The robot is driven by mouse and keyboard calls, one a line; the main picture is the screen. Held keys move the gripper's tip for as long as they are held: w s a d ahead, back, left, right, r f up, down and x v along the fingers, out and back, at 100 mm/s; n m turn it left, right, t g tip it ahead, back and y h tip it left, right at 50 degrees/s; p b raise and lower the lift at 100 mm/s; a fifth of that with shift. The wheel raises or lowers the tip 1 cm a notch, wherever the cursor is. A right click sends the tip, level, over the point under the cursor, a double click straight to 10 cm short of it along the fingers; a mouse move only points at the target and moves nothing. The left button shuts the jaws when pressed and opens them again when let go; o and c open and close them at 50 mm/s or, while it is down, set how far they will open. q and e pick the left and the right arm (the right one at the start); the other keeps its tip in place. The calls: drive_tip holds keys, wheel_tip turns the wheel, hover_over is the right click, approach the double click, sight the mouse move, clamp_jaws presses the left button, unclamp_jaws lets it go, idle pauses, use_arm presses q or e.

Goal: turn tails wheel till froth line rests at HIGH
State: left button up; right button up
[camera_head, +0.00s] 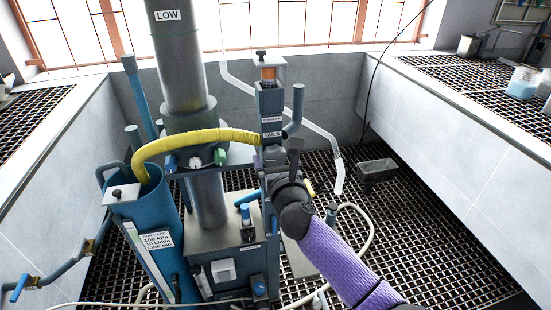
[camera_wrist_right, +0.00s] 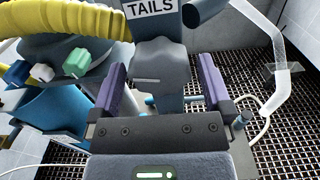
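The TAILS label (camera_head: 272,135) is on a blue-grey upright box beside the tall column (camera_head: 183,75); the label also shows in the wrist view (camera_wrist_right: 150,7). A blue-grey part (camera_wrist_right: 160,68) lies just below the label, between my right fingers; I cannot tell whether it is the tails wheel. My right gripper (camera_wrist_right: 163,90) has its two purple-padded fingers spread, with gaps on both sides of that part. In the head view my right gripper (camera_head: 284,160) covers the area below the label. The column carries a LOW label (camera_head: 167,15). No HIGH label or froth line is visible. My left gripper is out of view.
A clear bent tube (camera_head: 290,110) hangs behind my right gripper.

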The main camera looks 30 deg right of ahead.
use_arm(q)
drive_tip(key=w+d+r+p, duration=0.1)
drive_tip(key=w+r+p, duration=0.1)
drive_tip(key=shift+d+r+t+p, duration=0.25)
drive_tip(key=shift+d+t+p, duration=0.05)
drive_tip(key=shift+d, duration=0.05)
use_arm(e)
drive_tip(key=v, duration=1)
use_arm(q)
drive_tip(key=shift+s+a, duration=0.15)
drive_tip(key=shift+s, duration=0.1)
use_arm(e)
drive_tip(key=shift+r, duration=0.1)
